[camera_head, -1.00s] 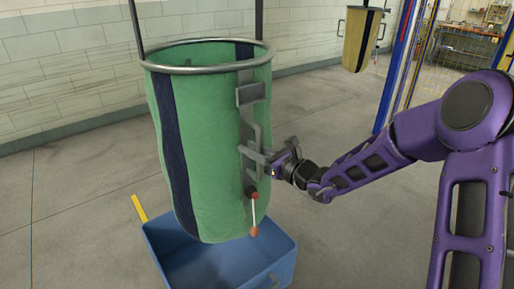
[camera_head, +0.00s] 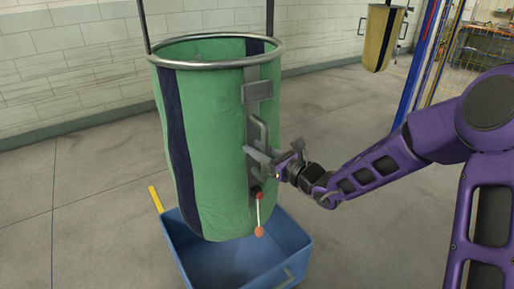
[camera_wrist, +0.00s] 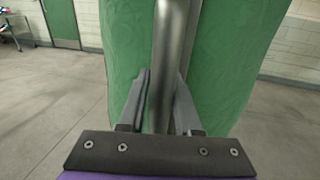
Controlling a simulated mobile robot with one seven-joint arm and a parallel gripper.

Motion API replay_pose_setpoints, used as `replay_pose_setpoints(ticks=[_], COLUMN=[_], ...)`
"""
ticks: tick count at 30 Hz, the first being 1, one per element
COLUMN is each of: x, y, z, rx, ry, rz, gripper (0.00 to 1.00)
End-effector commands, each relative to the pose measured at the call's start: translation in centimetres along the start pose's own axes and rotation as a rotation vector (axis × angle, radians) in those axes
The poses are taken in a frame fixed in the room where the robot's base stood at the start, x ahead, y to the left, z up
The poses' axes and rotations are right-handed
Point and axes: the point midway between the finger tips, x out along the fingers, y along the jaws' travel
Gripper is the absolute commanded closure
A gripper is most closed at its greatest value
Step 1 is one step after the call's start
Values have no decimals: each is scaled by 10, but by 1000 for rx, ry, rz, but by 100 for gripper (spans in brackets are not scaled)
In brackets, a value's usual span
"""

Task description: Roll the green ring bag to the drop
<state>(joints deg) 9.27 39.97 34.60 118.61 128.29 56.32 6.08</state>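A white rod with red ends (camera_head: 259,215) hangs below the handle. My gripper (camera_head: 272,160) is at the handle. In the wrist view, its two fingers (camera_wrist: 161,105) close on both sides of the grey vertical bar (camera_wrist: 173,50), with green cloth behind. The finger contact is partly hidden in the head view. No marked drop is identifiable.
A blue open bin (camera_head: 295,243) stands on the floor below the bag, with a yellow bar (camera_head: 156,199) at its left. A yellow bag (camera_head: 381,38) hangs farther back, near blue posts (camera_head: 418,65). Floor is clear at left and behind.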

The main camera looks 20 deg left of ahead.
Motion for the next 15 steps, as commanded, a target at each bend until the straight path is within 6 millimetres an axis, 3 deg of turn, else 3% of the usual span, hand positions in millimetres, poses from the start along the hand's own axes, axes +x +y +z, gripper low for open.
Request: replay_pose_setpoints(ticks=[10, 15], x=[-2, -25], y=[-1, -2], z=[2, 3], rx=[-2, -3], ry=[-4, -4], rz=[-1, -4], gripper=[60, 60])
